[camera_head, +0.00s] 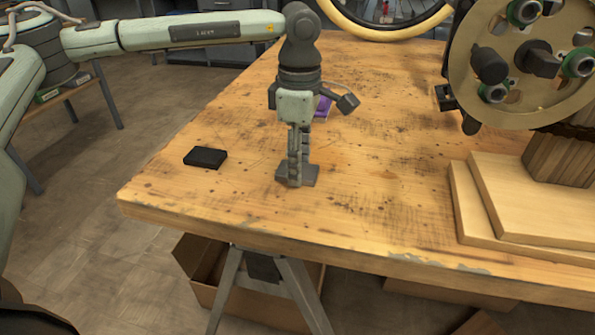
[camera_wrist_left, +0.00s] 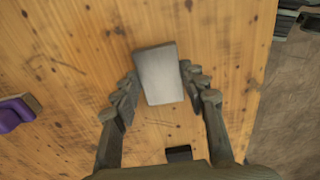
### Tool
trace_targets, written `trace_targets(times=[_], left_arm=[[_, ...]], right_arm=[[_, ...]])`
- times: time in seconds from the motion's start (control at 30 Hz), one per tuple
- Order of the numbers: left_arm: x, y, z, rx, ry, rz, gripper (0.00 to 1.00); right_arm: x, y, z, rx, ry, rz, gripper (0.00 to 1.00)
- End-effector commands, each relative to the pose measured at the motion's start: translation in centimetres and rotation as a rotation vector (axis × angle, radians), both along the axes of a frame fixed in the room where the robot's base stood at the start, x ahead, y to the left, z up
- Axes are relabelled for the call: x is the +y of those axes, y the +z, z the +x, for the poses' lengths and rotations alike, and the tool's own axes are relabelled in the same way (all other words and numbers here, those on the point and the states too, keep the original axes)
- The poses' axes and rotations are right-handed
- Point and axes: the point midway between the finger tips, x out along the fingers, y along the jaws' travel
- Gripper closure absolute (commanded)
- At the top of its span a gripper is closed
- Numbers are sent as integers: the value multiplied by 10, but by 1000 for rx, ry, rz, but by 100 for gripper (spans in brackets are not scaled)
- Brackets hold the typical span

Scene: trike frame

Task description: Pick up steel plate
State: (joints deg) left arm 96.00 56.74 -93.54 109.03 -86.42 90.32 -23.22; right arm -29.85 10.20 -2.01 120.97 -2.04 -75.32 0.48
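The steel plate is a small grey rectangular plate. In the left wrist view the steel plate (camera_wrist_left: 159,73) lies between my two left fingers, slightly turned. In the head view the steel plate (camera_head: 311,174) shows low at the fingertips, near the front of the wooden table, partly hidden by the fingers. My left gripper (camera_head: 295,178) points straight down over it. In the left wrist view my left gripper (camera_wrist_left: 158,82) has its fingers apart, one on each side of the plate, close to its edges; I cannot tell whether they touch. My right gripper is not in view.
A black block (camera_head: 206,158) lies left of the gripper on the wooden table (camera_head: 390,195). A purple object (camera_head: 323,106) lies behind the gripper. Stacked boards (camera_head: 540,215) and a large round metal assembly (camera_head: 540,60) stand at the right. A wheel (camera_head: 385,15) is at the back.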

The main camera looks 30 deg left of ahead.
Motion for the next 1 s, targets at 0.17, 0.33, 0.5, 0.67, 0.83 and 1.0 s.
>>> trace_targets(times=[0.17, 0.33, 0.5, 0.67, 0.83, 1.0], left_arm=[[0, 0, 0, 0, 0, 0, 85], [0, 1, 1, -2, 0, 0, 100], [0, 1, 1, -2, 0, 0, 100], [0, 5, 1, -2, 0, 0, 100], [0, 22, 1, -3, 0, -2, 100], [10, 49, -9, -3, 3, -3, 100]], right_arm=[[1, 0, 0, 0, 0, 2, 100], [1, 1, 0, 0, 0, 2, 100], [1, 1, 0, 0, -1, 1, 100], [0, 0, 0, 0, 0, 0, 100], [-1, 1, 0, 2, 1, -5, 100], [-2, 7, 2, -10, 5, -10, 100]])
